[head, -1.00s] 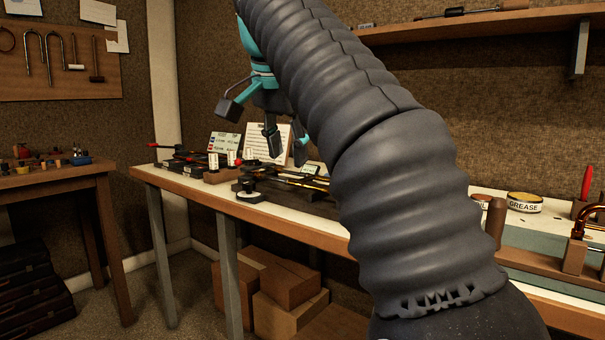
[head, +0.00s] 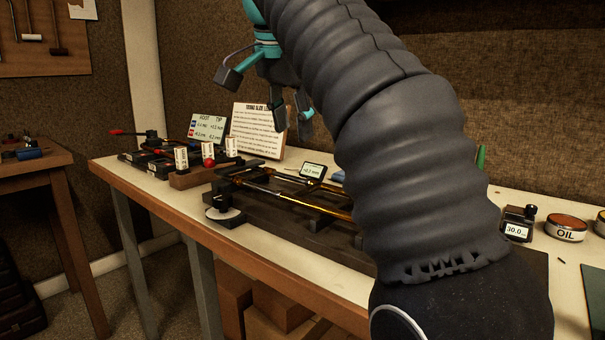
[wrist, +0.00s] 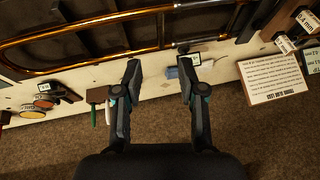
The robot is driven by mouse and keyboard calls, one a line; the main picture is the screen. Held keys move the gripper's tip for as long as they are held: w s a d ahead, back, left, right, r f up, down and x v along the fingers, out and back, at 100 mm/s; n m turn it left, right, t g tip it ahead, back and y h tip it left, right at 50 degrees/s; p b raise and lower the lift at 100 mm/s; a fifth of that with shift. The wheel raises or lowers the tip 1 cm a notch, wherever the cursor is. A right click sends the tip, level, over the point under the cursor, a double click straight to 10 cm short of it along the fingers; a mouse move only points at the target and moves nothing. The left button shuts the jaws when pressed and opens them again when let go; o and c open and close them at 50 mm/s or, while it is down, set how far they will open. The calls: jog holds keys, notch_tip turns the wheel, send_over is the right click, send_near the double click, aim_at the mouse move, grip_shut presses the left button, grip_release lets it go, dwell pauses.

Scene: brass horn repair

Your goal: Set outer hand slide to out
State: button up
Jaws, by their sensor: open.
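The brass hand slide (head: 300,202) lies along a dark fixture (head: 285,226) on the bench, partly hidden by my arm. In the wrist view its long brass tubes (wrist: 85,57) cross the upper left, with a curved end at far left. Which tube is the outer slide I cannot tell. My gripper (head: 290,112) is above the back of the bench, partly hidden by my arm. In the wrist view my gripper (wrist: 160,66) is open and empty, its fingers apart below the tubes in the picture. I see no contact with the slide.
A small display (head: 313,170), a round dial (head: 224,214), labelled blocks (head: 181,158) and a printed card (head: 257,131) stand around the fixture. A gauge (head: 517,224) and an oil tin (head: 566,229) are at right. Bare bench top shows along the front left edge.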

aim_at(303, 190)
jog(key=b+x, duration=0.1)
jog(key=x, duration=1.2)
jog(key=shift+w+f, duration=0.2)
jog(key=shift+f, duration=0.1)
grip_shut()
